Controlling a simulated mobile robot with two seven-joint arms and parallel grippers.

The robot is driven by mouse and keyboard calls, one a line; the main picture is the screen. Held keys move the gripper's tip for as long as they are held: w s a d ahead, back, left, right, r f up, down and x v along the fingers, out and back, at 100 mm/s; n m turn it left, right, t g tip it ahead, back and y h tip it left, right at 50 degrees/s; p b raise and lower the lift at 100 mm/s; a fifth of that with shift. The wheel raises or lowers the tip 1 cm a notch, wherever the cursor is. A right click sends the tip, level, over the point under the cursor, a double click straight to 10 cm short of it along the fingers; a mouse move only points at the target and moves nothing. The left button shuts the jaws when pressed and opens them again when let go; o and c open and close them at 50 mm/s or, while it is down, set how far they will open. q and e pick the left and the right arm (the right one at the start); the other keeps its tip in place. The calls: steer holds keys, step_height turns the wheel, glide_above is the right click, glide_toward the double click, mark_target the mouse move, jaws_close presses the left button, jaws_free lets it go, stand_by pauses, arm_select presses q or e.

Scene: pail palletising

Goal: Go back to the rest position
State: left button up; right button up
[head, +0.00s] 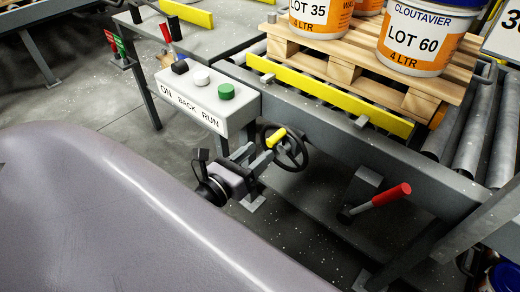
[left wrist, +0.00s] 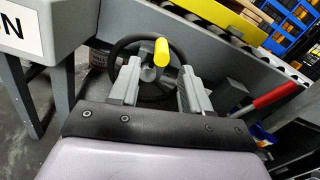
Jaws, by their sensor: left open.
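My left gripper (head: 256,158) is open in front of the black handwheel (head: 292,150) on the conveyor's side. The handwheel has a yellow knob (head: 276,138). In the left wrist view, the two fingers of the gripper (left wrist: 162,78) are spread apart, and the knob (left wrist: 161,52) shows in the gap between them, just beyond the tips. Whether a finger touches the knob or the wheel I cannot tell. Nothing is held. My right gripper is not in view.
A control box (head: 208,98) with black, white and green buttons stands left of the handwheel. A red-handled lever (head: 390,195) is to the right. Above, pails (head: 415,38) stand on a wooden pallet (head: 345,65) behind a yellow rail (head: 340,100). Rollers (head: 478,130) lie at right.

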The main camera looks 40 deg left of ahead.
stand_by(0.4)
arm_select(q)
steer(key=s+d+f+n+g+h, duration=0.1)
steer(key=s+d+f+n+g, duration=0.2)
steer(key=n, duration=0.8)
steer(key=s+d+f+n+g+h, duration=0.1)
steer(key=s+d+f+n+g, duration=0.3)
steer(key=n, duration=0.7)
steer(key=s+d+f+n+h, duration=0.15)
steer(key=d+n, duration=0.35)
steer(key=n, duration=0.6)
steer(key=s+a+r+y+p, duration=0.1)
steer(key=a+r+p, duration=0.1)
steer(key=r+p, duration=0.5)
steer(key=s+a+r+m+y+p, duration=0.1)
steer(key=r+p, duration=0.7)
steer(key=p, duration=0.8)
steer(key=shift+s+a+g, duration=0.3)
steer(key=shift+s+a, duration=0.3)
steer(key=shift+a, duration=0.1)
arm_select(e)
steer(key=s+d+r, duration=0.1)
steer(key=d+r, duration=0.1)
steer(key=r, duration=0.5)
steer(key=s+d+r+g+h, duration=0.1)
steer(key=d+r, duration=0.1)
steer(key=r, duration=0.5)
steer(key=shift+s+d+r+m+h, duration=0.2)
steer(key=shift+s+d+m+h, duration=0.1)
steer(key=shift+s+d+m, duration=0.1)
